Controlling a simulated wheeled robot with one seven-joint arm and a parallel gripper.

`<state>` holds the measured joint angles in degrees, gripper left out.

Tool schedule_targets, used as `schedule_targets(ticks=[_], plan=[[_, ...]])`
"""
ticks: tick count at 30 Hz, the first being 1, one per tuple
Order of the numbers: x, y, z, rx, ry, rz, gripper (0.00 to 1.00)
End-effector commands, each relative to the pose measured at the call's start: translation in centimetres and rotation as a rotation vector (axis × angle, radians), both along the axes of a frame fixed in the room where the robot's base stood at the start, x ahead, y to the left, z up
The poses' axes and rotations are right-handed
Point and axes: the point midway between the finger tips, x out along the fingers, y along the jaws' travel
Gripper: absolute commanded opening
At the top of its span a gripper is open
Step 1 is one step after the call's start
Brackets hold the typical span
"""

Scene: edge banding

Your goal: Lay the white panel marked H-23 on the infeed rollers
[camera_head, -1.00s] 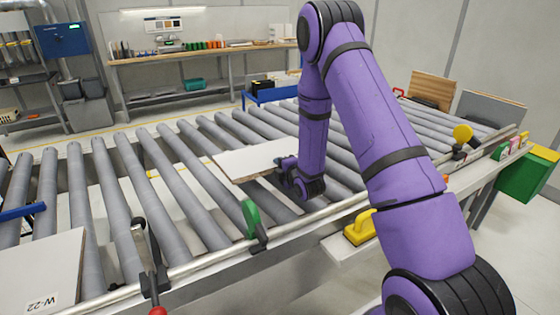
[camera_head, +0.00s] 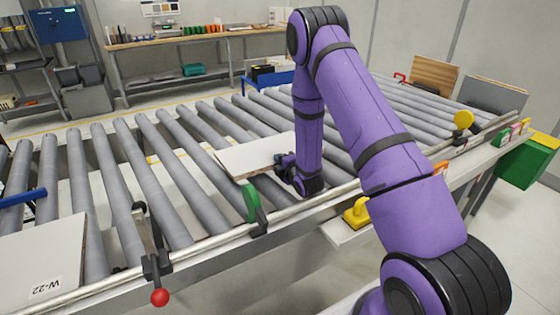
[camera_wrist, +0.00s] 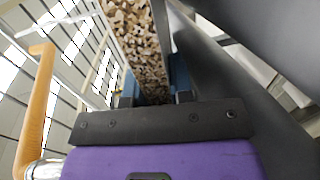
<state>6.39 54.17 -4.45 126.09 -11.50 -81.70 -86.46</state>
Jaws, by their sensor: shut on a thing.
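A flat white panel (camera_head: 252,156) is held out over the grey rollers (camera_head: 160,160), close to level. No mark is readable on it, so I cannot confirm H-23. My gripper (camera_head: 281,161) is shut on the panel's right end. In the wrist view my gripper (camera_wrist: 155,88) has its blue-tipped fingers on either side of the panel's rough chipboard edge (camera_wrist: 142,45). I cannot tell whether the panel touches the rollers. Another white panel marked W-22 (camera_head: 40,250) lies on the rollers at the lower left.
A metal side rail (camera_head: 215,240) runs along the near side. A yellow block (camera_head: 356,211) sits on a ledge. Bare rollers lie left of the held panel.

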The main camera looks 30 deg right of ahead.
Motion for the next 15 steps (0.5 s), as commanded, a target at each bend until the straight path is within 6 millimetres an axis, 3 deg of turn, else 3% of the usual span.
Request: schedule_targets(ticks=[5, 6, 9, 15], plan=[[0.1, -0.01, 0.2, -0.001, -0.006, 0.0, 0.0], [0.1, -0.01, 0.19, 0.0, -0.006, 0.0, 0.3], [0.09, -0.01, 0.17, 0.0, -0.005, 0.0, 0.51], [0.05, -0.01, 0.12, 0.0, -0.003, 0.0, 0.51]])
